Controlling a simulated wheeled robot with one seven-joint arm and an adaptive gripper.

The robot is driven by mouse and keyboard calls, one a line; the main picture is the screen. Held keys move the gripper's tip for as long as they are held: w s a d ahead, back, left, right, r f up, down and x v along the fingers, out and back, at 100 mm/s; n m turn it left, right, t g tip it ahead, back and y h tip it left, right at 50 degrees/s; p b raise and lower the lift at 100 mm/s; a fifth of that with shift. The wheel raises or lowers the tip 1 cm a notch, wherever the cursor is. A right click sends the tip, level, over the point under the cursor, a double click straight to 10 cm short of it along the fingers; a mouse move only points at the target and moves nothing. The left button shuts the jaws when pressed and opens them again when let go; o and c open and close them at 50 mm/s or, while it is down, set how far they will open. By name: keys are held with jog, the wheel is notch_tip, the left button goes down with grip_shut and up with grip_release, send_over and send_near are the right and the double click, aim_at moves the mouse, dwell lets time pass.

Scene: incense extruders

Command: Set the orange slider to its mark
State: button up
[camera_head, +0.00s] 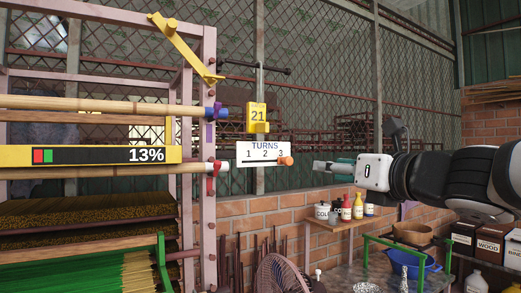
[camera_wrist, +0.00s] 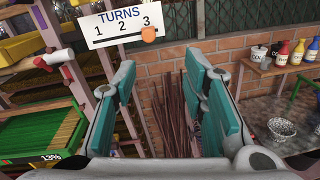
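The orange slider (camera_head: 285,161) is a small knob at the right end of a white sign (camera_head: 262,151) reading TURNS with 1, 2 and 3. In the wrist view the orange slider (camera_wrist: 148,34) is at the top middle, by a dark line under the digits of the white sign (camera_wrist: 120,22). My gripper (camera_head: 317,166) points left toward the slider, a short gap to its right. In the wrist view my gripper (camera_wrist: 161,62) is open, with teal pads apart and nothing between them. I cannot tell which mark is the slider's.
A yellow tag reading 21 (camera_head: 257,117) hangs above the sign. A pink frame (camera_head: 209,140) with bamboo poles stands left. A yellow 13% bar (camera_head: 90,155) crosses it. A shelf with jars and bottles (camera_head: 335,222) is below my arm. Open space lies between gripper and sign.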

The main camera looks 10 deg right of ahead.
aim_at(290, 161)
jog(key=w+a+n, duration=0.1)
jog(key=w, duration=0.3)
jog(key=w+a, duration=0.2)
jog(key=w, duration=0.3)
jog(key=w+a+n+y, duration=0.1)
jog(key=w+a, duration=0.1)
jog(key=w, duration=0.2)
jog(key=shift+w+a+r+n+p, duration=0.15)
jog(key=shift+w+r+n+p, duration=0.15)
jog(key=shift+w+r+p, duration=0.1)
jog(key=shift+s, duration=0.1)
grip_shut()
